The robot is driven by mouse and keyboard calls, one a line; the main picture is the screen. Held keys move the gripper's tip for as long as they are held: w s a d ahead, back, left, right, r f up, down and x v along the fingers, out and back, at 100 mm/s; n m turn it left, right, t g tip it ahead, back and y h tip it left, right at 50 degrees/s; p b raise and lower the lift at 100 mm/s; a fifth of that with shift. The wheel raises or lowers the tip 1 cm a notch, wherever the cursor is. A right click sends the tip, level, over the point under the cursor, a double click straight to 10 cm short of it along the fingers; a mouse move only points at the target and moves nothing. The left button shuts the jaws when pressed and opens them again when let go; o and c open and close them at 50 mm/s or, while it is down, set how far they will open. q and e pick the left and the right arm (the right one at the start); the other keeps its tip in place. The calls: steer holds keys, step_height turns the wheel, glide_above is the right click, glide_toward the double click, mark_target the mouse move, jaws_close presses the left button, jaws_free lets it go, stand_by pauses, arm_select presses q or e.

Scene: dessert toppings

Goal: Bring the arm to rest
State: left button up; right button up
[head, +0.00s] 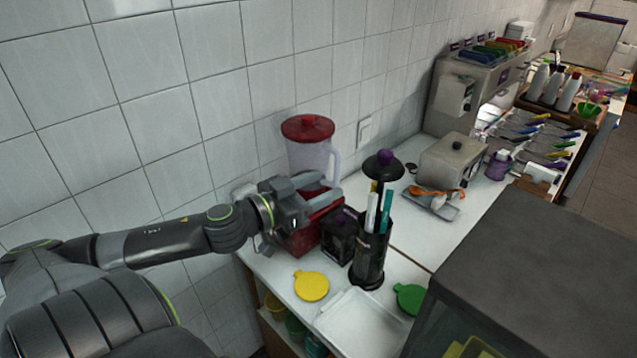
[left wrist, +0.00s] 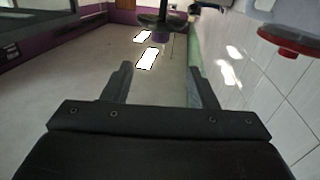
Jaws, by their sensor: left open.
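My left gripper (head: 318,190) reaches in from the left and is held above the counter, in front of the red-lidded blender (head: 308,150). In the left wrist view my left gripper (left wrist: 160,85) shows two fingers spread apart with nothing between them. The blender's red lid (left wrist: 292,42) shows at the upper right of that view, apart from the fingers. In the head view the gripper covers part of the blender's jug and red base. My right gripper is in neither view.
A black holder (head: 368,262) with straws stands right of the gripper, beside a dark box (head: 339,238). A yellow lid (head: 311,285), green lid (head: 409,298) and white tray (head: 352,325) lie in front. A grey metal box (head: 454,160) stands farther back. The tiled wall is close behind.

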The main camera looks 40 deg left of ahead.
arm_select(q)
steer(key=shift+a+f, duration=0.1)
stand_by(0.5)
steer(key=s+a+f+n+g+y, duration=0.2)
steer(key=s+f+n+g+y, duration=0.15)
steer(key=f, duration=0.35)
steer(key=s+a+f+n+g+y, duration=0.1)
steer(key=s+f+n+g+y, duration=0.1)
steer(key=s+f+y, duration=0.4)
steer(key=s+d+f+m+g+h, duration=0.35)
steer(key=s+d+f+g, duration=0.55)
steer(key=s+f, duration=0.4)
step_height(320, 180, down, 31)
steer(key=n+b, duration=0.1)
steer(key=b, duration=0.6)
steer(key=s+f+g+b, duration=0.1)
steer(key=s+f+b, duration=0.1)
steer(key=s+f, duration=0.5)
steer(key=s+f+b, duration=0.3)
steer(key=s+f, duration=0.5)
steer(key=f, duration=0.6)
steer(key=shift+s+d+g+h, duration=0.25)
steer(key=shift+s+g+h, duration=0.05)
steer(key=shift+g, duration=0.05)
